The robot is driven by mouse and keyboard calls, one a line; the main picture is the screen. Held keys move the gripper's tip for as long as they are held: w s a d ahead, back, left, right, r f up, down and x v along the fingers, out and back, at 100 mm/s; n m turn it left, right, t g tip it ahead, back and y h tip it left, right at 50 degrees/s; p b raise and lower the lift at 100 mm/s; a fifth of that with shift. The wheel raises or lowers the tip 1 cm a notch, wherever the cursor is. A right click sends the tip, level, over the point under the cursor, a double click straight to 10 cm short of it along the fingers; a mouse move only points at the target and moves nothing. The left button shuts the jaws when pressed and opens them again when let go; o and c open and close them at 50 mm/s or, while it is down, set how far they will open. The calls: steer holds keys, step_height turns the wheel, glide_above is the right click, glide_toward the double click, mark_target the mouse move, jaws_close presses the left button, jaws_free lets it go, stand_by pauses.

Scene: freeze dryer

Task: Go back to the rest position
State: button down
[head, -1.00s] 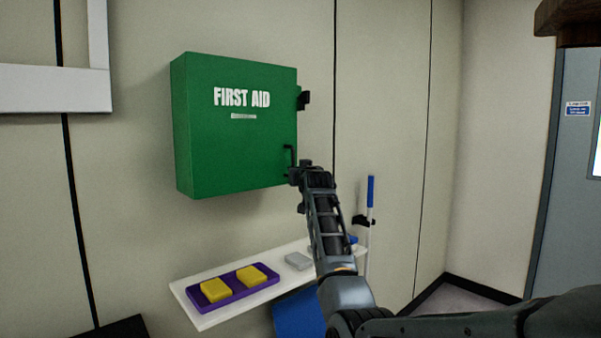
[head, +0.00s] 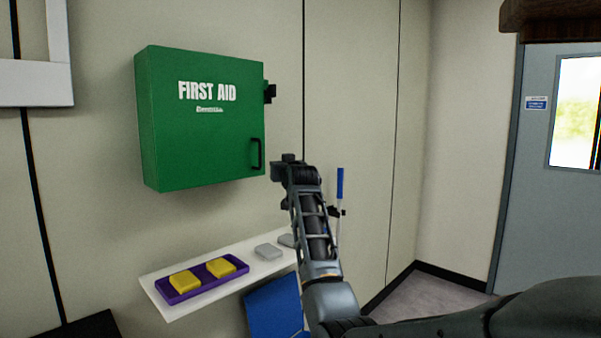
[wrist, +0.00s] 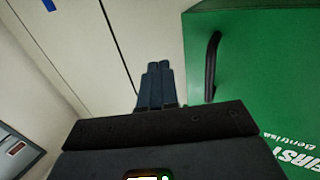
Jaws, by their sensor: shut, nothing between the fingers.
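My gripper (wrist: 155,85) shows in the wrist view with its two fingers together and nothing between them. In the head view the end of my arm is just right of the green first aid cabinet (head: 200,125), and the fingers are hard to make out there. The cabinet hangs on the wall and its door looks closed. Its black handle (head: 256,154) is free, and it also shows in the wrist view (wrist: 211,66) to the right of the fingers, apart from them.
Below the cabinet a white shelf (head: 178,311) carries a purple tray (head: 207,284) with two yellow blocks and grey pieces (head: 268,251). A blue panel (head: 274,308) is under the shelf. A blue-handled tool (head: 340,184) hangs to the right. A grey door (head: 540,215) stands far right.

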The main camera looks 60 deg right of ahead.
steer(key=s+a+b, duration=0.1)
steer(key=s+a, duration=0.1)
steer(key=s, duration=0.4)
steer(key=shift+s+a, duration=0.15)
steer(key=shift+s, duration=0.15)
steer(key=shift+f, duration=0.1)
